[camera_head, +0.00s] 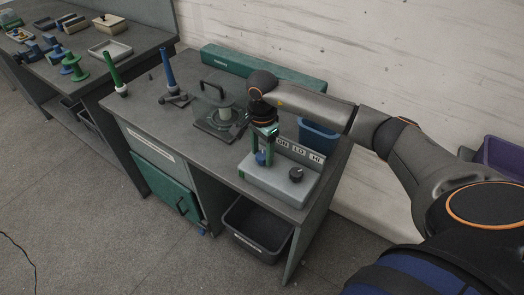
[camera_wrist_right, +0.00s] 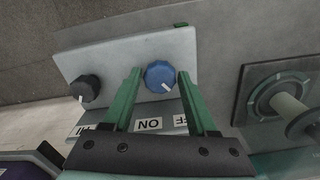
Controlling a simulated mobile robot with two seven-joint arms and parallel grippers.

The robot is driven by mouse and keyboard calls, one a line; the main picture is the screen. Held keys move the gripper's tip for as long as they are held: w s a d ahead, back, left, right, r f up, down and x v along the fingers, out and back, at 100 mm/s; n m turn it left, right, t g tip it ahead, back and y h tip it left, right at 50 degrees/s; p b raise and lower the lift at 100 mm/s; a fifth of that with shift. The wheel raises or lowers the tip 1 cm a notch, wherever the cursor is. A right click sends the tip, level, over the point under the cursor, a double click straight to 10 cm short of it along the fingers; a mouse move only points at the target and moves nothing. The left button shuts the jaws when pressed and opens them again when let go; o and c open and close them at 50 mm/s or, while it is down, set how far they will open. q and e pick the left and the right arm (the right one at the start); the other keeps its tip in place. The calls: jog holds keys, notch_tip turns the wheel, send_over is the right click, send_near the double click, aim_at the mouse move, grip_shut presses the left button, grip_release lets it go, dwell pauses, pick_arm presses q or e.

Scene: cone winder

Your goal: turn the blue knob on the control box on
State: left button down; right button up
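The grey control box (camera_head: 262,180) stands at the front right of the bench. Its blue knob (camera_head: 261,158) is on the left, below the label plate, and also shows in the right wrist view (camera_wrist_right: 159,74). The knob's white mark points to the lower right in the wrist view, toward the partly hidden OFF label (camera_wrist_right: 180,120) rather than the ON label (camera_wrist_right: 148,124). My right gripper (camera_head: 262,150) points down over the blue knob. Its green fingers are apart, one on each side of the knob, with small gaps visible in the wrist view (camera_wrist_right: 160,76). My left gripper is out of view.
A black knob (camera_head: 296,174) sits beside the blue one on the same box. A winder unit (camera_head: 216,122) with a clear cover stands to the left. A blue bin (camera_head: 318,136) is behind the box. A black bin (camera_head: 258,226) is below the bench.

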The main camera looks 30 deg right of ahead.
grip_shut()
jog(key=shift+m, duration=0.4)
jog(key=m, duration=0.2)
jog(key=shift+m+b, duration=0.4)
jog(key=m, duration=0.3)
jog(key=shift+m, duration=0.3)
jog(key=m, duration=0.3)
jog(key=shift+w+b, duration=0.1)
jog(key=shift+b, duration=0.2)
jog(key=shift+m, duration=2.1)
